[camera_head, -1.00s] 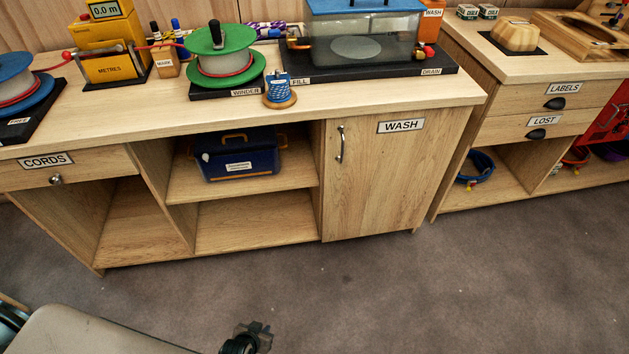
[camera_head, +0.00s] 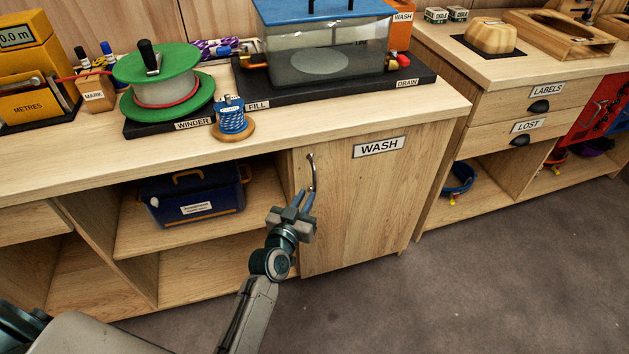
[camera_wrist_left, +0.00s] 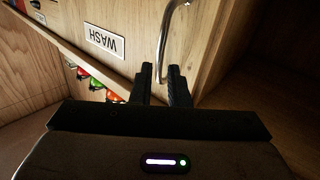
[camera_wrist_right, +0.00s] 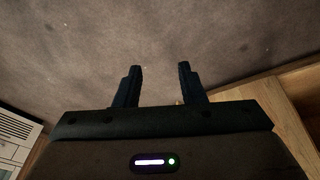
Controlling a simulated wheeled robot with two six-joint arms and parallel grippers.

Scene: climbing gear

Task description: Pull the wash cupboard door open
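The wash cupboard door (camera_head: 360,205) is a light wood panel with a WASH label (camera_head: 379,147); it looks shut. Its metal bar handle (camera_head: 312,171) stands upright near the door's left edge. My left gripper (camera_head: 303,196) is at the handle's lower part. In the left wrist view, the handle (camera_wrist_left: 174,32) runs down to the gap between my left fingertips (camera_wrist_left: 160,72). These fingers are a little apart, with no firm grip on the bar visible. My right gripper (camera_wrist_right: 158,70) is open and empty over the floor, outside the head view.
Left of the door, an open shelf holds a blue box (camera_head: 192,193). The worktop above carries a green winder (camera_head: 165,85), a blue cord spool (camera_head: 231,120) and a clear wash tank (camera_head: 325,45). Grey floor (camera_head: 430,300) in front of the door is free.

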